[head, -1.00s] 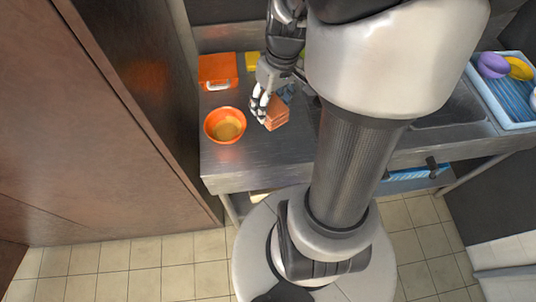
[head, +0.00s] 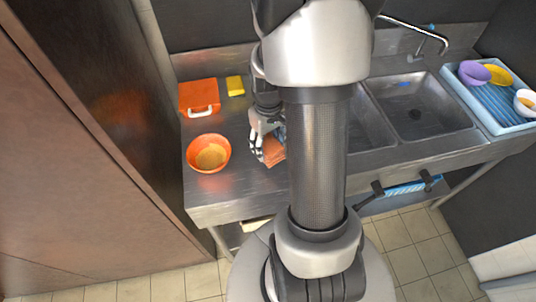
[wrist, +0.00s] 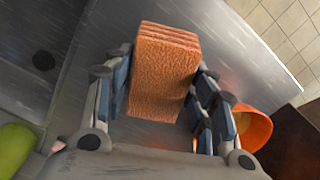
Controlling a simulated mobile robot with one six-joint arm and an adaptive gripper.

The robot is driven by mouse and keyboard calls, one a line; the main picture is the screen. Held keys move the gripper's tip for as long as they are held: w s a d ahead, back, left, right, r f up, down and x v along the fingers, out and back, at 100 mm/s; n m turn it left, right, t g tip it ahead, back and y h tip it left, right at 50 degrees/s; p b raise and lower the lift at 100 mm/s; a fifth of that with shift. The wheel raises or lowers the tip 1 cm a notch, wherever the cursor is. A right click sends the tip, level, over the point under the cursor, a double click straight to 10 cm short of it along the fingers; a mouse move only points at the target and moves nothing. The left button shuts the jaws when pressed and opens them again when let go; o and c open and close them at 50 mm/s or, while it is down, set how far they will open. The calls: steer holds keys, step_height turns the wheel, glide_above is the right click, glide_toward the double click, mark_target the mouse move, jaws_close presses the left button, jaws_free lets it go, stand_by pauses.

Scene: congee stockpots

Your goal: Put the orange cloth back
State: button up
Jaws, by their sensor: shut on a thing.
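The orange cloth (head: 274,149) is a folded, layered block. My gripper (head: 262,146) is shut on it above the steel counter, to the right of the orange bowl (head: 197,166). In the wrist view the cloth (wrist: 165,70) sits between the blue-padded fingers of the gripper (wrist: 165,95), with its folded layers at the top. In the head view my arm hides part of the cloth's right side. I cannot tell whether the cloth touches the counter.
An orange box (head: 199,95) with a white handle and a yellow sponge (head: 235,86) lie at the counter's back left. Sink basins (head: 425,110) and a blue drying rack (head: 492,100) with bowls are on the right. A light-blue cloth (head: 405,188) hangs at the front.

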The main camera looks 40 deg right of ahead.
step_height(320, 180, down, 5)
steer(key=shift+r+b, duration=0.15)
steer(key=shift+b, duration=0.6)
steer(key=shift+r, duration=0.1)
steer(key=o, duration=0.9)
steer(key=shift+o, duration=0.2)
